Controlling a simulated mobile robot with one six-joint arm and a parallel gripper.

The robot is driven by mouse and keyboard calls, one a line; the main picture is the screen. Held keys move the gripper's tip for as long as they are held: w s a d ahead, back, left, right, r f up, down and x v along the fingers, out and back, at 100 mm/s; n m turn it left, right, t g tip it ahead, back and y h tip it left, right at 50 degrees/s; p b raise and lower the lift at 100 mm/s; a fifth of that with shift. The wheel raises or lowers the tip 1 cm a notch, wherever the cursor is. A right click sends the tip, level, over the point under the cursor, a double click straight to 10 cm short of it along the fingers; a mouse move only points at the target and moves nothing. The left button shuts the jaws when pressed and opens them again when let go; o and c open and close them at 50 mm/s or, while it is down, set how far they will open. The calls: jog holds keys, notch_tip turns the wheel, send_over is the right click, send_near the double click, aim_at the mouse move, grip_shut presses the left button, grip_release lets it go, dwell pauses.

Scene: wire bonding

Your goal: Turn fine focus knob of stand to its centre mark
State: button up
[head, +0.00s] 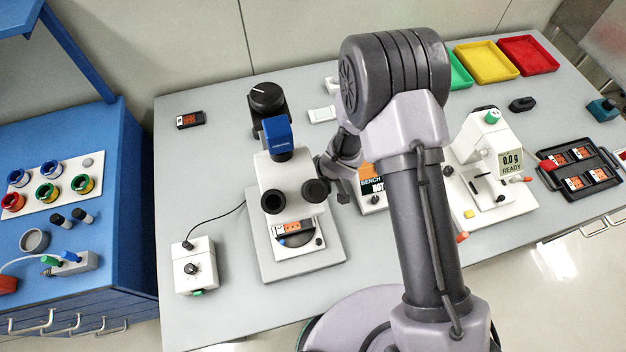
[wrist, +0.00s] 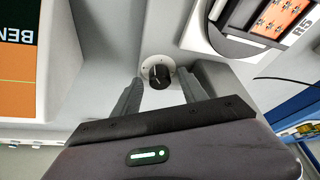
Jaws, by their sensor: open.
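The stand is the white microscope (head: 290,190) on a grey base plate in the head view, with two dark eyepieces and a blue block on top. Its fine focus knob (wrist: 158,74) shows in the wrist view as a small black knob with a light pointer line, on a pale round dial with marks. My gripper (wrist: 160,90) is open, with one finger on each side of the knob and the knob near the fingertips. I cannot tell whether the fingers touch it. In the head view my gripper (head: 338,180) is at the stand's right side, and the knob is hidden.
A control box (head: 195,265) with a cable stands left of the stand. A white instrument with a display (head: 490,165) stands farther right. A board lies on the stage (wrist: 282,18).

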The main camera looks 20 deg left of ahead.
grip_shut()
jog(key=shift+r+p, duration=0.15)
jog(key=shift+p, duration=0.5)
